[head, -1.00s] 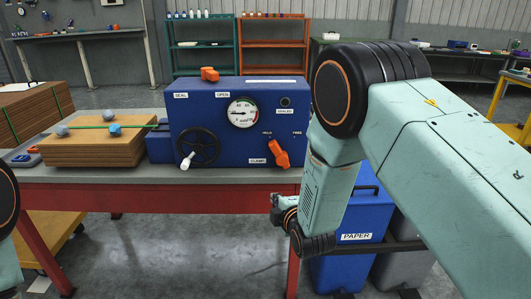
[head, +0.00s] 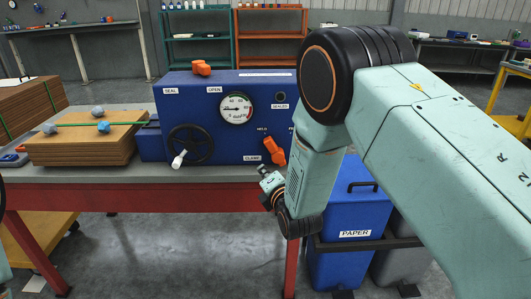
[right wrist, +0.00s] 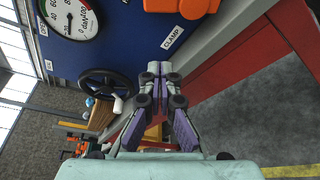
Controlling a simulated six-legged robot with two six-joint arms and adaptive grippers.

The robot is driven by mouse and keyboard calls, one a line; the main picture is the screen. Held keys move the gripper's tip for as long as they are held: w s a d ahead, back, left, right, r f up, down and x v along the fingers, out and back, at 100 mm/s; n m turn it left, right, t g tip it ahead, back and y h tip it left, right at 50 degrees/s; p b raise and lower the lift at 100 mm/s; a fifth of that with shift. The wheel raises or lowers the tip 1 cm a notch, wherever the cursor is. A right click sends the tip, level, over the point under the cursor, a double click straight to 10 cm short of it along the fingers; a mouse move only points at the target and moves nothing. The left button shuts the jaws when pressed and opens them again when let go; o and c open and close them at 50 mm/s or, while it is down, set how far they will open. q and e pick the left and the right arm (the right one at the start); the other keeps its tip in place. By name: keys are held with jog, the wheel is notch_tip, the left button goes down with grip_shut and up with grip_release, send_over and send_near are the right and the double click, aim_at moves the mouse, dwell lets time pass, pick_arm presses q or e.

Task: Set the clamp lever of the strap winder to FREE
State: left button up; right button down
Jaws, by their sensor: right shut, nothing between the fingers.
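The strap winder (head: 215,110) is a blue box on the bench. Its orange clamp lever (head: 274,150) is above and right of the CLAMP label, with its upper end leaning left towards HELD. The FREE label is mostly hidden behind my right arm. My right gripper (head: 266,178) is shut and empty, just below the lever and apart from it. In the right wrist view, my right gripper's fingertips (right wrist: 160,68) are together below the CLAMP label, and an orange part (right wrist: 182,6), probably the lever, is cut off at the top. My left gripper is out of view.
The winder has a black handwheel (head: 190,145) with a white knob and a gauge (head: 236,108). A strapped cardboard stack (head: 80,148) lies left of it. The red bench edge (head: 150,197) runs below. A blue PAPER bin (head: 352,210) stands at the right.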

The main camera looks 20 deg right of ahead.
aim_at(275, 151)
jog(key=shift+w+a, duration=0.15)
jog(key=shift+a, duration=0.05)
jog(key=w, duration=0.3)
jog(key=w+f+b, duration=0.1)
jog(key=w, duration=0.2)
jog(key=w+b, duration=0.1)
jog(key=w, duration=0.2)
jog(key=shift+w+f, duration=0.35)
jog(key=shift+f, duration=0.05)
jog(key=d+r, duration=0.1)
jog(key=s+d+r, duration=0.1)
jog(key=d, duration=0.1)
jog(key=shift+d+r, duration=0.1)
jog(key=shift+d, duration=0.1)
jog(key=shift+w, duration=0.1)
